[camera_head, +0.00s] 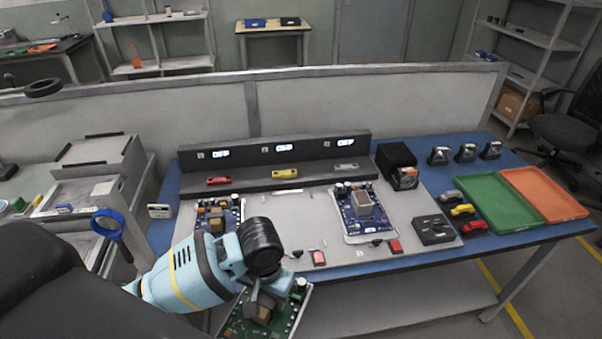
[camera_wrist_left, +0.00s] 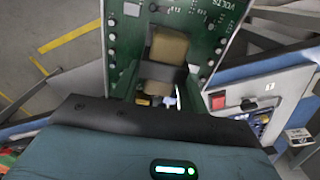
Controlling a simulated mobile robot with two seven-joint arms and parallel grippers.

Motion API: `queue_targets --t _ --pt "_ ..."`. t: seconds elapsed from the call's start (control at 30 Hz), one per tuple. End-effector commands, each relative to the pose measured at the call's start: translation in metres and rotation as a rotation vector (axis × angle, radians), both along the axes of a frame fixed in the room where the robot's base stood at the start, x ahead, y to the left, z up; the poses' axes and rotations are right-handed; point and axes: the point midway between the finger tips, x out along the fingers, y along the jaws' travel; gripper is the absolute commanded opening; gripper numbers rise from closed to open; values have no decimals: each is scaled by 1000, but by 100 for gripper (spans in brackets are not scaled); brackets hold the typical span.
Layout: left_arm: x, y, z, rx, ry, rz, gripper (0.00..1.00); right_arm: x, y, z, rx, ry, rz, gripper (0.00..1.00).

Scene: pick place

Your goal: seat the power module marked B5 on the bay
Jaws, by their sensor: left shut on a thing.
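My left gripper (camera_head: 260,300) is shut on the tan block of a green circuit-board module (camera_head: 283,317), in front of the bench's near edge. In the left wrist view the green module (camera_wrist_left: 120,50) stands beyond the fingers, with "VOLTS" printed near its top right. The fingers (camera_wrist_left: 163,78) close around its tan block (camera_wrist_left: 168,45). I cannot read a B5 mark. The light grey bay panel (camera_head: 417,213) lies on the bench. A blue module (camera_head: 349,232) lies at its right and another blue module (camera_head: 229,206) at its left. My right gripper is out of view.
Red switches (camera_head: 319,258) line the panel's front. A dark console (camera_head: 245,185) with displays stands behind. A black box (camera_head: 433,229), toy-like cars (camera_head: 473,227), a green tray (camera_head: 488,205) and an orange tray (camera_head: 545,195) are at right. Bare panel shows between the blue modules.

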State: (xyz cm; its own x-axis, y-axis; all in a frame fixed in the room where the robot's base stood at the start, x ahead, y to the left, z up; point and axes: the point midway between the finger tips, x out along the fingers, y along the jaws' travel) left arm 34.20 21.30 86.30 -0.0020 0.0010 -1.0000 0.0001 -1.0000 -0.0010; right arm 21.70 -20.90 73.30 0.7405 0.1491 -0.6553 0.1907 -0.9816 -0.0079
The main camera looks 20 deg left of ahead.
Motion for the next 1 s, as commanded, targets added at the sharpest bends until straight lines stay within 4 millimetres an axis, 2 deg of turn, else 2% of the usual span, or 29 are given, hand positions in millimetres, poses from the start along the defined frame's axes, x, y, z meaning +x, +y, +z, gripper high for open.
queue_targets --t 0.13,0.23,0.57,1.0 --pt "1 0 1 -1 -3 0 0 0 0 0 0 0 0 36" --pt "-2 0 -6 -1 12 0 0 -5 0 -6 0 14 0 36" --pt "5 -6 1 -1 -16 -26 0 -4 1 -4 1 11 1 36" --pt "1 1 -2 0 5 5 0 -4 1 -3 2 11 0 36"
